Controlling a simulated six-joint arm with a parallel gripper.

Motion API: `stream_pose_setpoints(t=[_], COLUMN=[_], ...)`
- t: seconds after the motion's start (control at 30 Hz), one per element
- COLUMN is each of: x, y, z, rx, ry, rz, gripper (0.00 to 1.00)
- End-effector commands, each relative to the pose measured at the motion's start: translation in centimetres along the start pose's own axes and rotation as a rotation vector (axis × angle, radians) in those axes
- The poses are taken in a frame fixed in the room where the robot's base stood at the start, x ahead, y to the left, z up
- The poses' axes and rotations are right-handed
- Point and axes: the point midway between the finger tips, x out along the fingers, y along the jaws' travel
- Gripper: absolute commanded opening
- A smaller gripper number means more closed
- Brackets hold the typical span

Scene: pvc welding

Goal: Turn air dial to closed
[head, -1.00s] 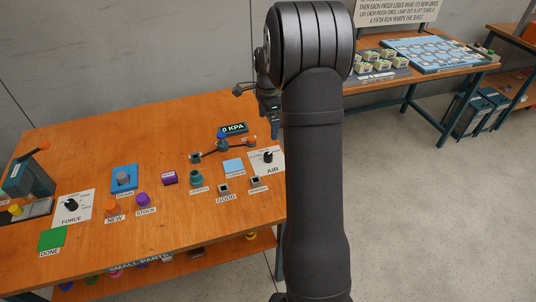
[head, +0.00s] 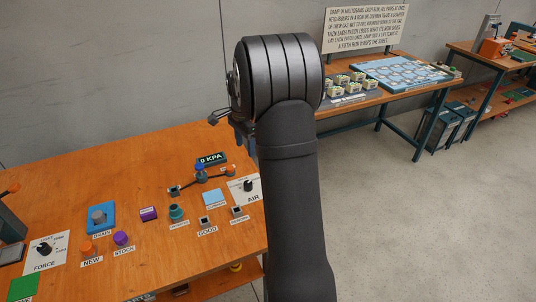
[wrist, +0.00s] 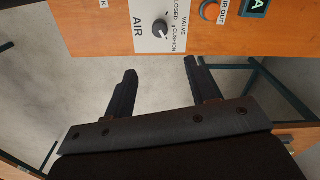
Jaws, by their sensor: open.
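The air dial (head: 248,185) is a dark round knob on a white plate (head: 238,194) labelled AIR, at the table's right edge. In the wrist view the dial (wrist: 160,28) sits at the top centre, beside the words CLOSED, VALVE and CUSHION. I cannot tell clearly which mark its pointer faces. My gripper (wrist: 161,74) is open and empty. Its two dark fingers reach toward the table edge, and the dial lies beyond their tips, roughly centred between them, apart from both. In the head view my arm mostly hides the gripper.
A small pipe assembly with a blue part (head: 200,172) and the 0 KPA display (head: 211,159) stand behind and left of the dial. A light-blue square (head: 213,198) and small labelled fixtures lie left. Open floor lies right of the table.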

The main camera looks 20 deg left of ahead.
Motion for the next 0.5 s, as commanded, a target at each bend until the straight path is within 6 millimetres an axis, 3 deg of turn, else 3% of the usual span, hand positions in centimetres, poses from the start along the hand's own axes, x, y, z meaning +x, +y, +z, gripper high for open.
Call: stream_pose_setpoints(t=[0.17, 0.5], x=[2.0, 9.3], y=[0.1, 0.1], z=[0.0, 0.1], rx=[-0.014, -0.012], ry=[-0.002, -0.003], rz=[0.004, 0.005], gripper=[0.52, 0.52])
